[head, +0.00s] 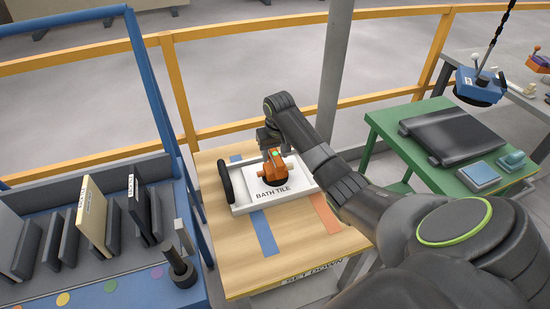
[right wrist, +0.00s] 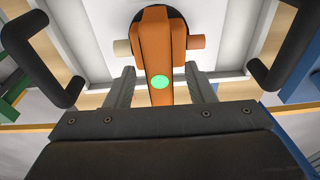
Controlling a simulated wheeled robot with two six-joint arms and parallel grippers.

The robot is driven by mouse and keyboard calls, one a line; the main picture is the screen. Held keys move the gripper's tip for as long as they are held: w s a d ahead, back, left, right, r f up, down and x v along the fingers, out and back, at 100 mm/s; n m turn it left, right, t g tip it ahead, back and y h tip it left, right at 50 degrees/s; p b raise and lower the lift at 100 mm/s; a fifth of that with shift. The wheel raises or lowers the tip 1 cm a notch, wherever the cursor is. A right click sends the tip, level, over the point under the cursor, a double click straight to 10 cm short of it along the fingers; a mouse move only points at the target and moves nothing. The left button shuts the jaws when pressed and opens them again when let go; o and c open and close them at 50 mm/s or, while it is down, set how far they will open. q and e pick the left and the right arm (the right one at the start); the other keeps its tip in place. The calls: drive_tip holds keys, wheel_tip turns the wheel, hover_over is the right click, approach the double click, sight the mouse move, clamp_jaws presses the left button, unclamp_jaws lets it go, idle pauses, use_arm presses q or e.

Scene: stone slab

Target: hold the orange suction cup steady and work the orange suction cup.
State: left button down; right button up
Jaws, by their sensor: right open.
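The orange suction cup (head: 272,167) stands on a white tile lettered BATH TILE (head: 290,188), which lies in a white tray on the wooden set-down table. My right gripper (head: 272,148) is over the cup from behind and above. In the right wrist view the cup's orange body with a green dot (right wrist: 160,60) rises between the two fingers of my right gripper (right wrist: 160,90). The fingers are open, with a gap on each side of the cup. The cup's black base shows partly under the orange body. My left gripper is not in view.
Black handles (head: 225,182) stand at the tray's side. A blue rack (head: 90,270) with upright dark slabs is at the left. A green table (head: 430,165) with a dark slab and a hanging blue lifter (head: 480,88) are at the right. A grey post (head: 335,70) rises behind.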

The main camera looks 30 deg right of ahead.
drive_tip(key=shift+w+f, duration=0.2)
drive_tip(key=shift+f, duration=1.2)
clamp_jaws()
idle(0.5)
